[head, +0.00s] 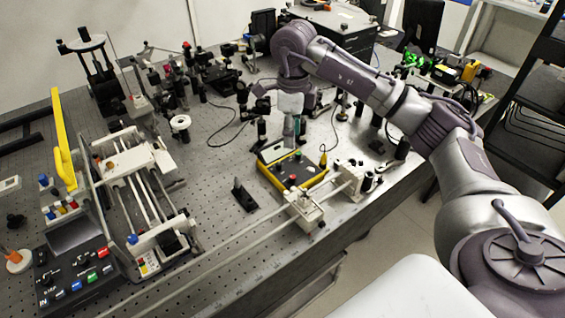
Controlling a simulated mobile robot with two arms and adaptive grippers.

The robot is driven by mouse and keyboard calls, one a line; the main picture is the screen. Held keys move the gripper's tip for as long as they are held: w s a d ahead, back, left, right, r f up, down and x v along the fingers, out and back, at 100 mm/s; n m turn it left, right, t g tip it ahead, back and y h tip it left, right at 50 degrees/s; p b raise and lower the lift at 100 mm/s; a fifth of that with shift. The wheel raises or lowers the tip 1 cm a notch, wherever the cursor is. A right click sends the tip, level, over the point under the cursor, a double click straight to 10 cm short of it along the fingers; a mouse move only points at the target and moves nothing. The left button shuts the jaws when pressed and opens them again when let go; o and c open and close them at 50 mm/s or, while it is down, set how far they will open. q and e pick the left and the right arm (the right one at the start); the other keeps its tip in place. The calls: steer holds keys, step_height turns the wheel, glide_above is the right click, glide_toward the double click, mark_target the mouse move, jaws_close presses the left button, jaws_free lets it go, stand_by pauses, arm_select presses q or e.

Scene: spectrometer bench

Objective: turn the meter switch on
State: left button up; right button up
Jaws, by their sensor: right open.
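A yellow-edged meter box (313,178) with a dark top sits on the perforated bench near the middle of the head view. A small red knob or button (292,178) shows on its top. I cannot make out which part is the switch or how it is set. My right gripper (288,142) points down over the far part of the meter, open and empty. It hides some of the meter's far side, and I cannot tell if it touches. My left gripper is not in view.
A long rail (240,250) with a white carriage (303,208) runs in front of the meter. A small black post mount (243,195) stands to its left. Several optical posts and cables crowd the back. A black control panel (75,275) lies at front left.

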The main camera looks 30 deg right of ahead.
mark_target(293, 177)
steer(key=f, duration=0.1)
steer(key=s+f+p, duration=0.1)
steer(key=f, duration=0.1)
steer(key=s+f, duration=0.1)
steer(key=f, duration=0.1)
steer(key=shift+f+p, duration=0.1)
steer(key=shift+p, duration=0.3)
steer(key=f, duration=0.2)
steer(key=f+p, duration=0.1)
steer(key=f, duration=0.1)
steer(key=shift+w, duration=0.3)
step_height(293, 177, down, 3)
steer(key=shift+p, duration=0.3)
steer(key=shift+f, duration=0.4)
steer(key=shift+c, duration=0.3)
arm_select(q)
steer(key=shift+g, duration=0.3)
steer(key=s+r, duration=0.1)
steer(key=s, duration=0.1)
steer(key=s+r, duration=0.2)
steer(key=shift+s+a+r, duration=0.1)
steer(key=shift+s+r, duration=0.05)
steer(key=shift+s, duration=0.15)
arm_select(e)
jaws_close()
